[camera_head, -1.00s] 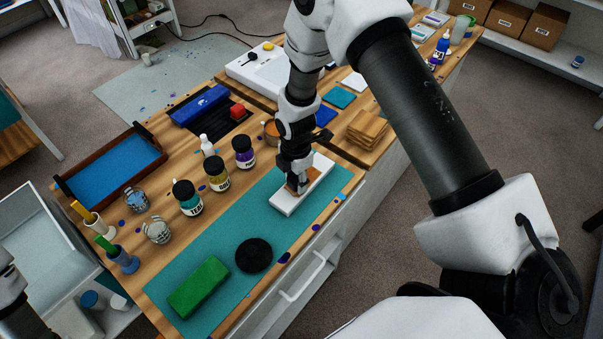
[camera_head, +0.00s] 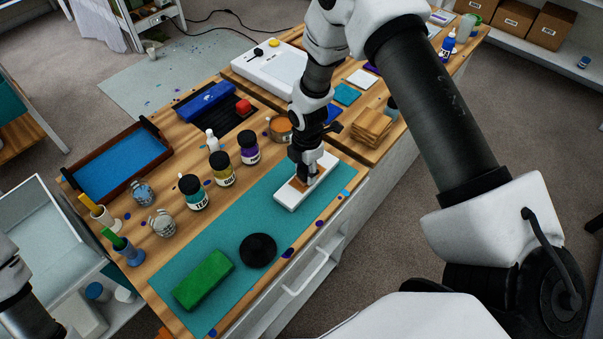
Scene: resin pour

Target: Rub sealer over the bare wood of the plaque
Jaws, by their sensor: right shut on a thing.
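The plaque (camera_head: 291,197) is a white slab with a brown bare-wood patch (camera_head: 298,184) on its top. It lies near the far right end of the teal mat (camera_head: 225,241). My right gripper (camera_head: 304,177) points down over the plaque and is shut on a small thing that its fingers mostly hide. The fingertips are at or very near the wood patch; I cannot tell whether the held thing touches it. My left gripper is out of view; only part of my left arm shows at the lower left edge.
A black round puck (camera_head: 258,250) and a green block (camera_head: 204,279) lie on the mat's near part. Labelled jars (camera_head: 194,192) stand along the mat's left side. A stack of wooden pieces (camera_head: 372,128) sits beyond the plaque. A blue-lined tray (camera_head: 122,163) is at the left.

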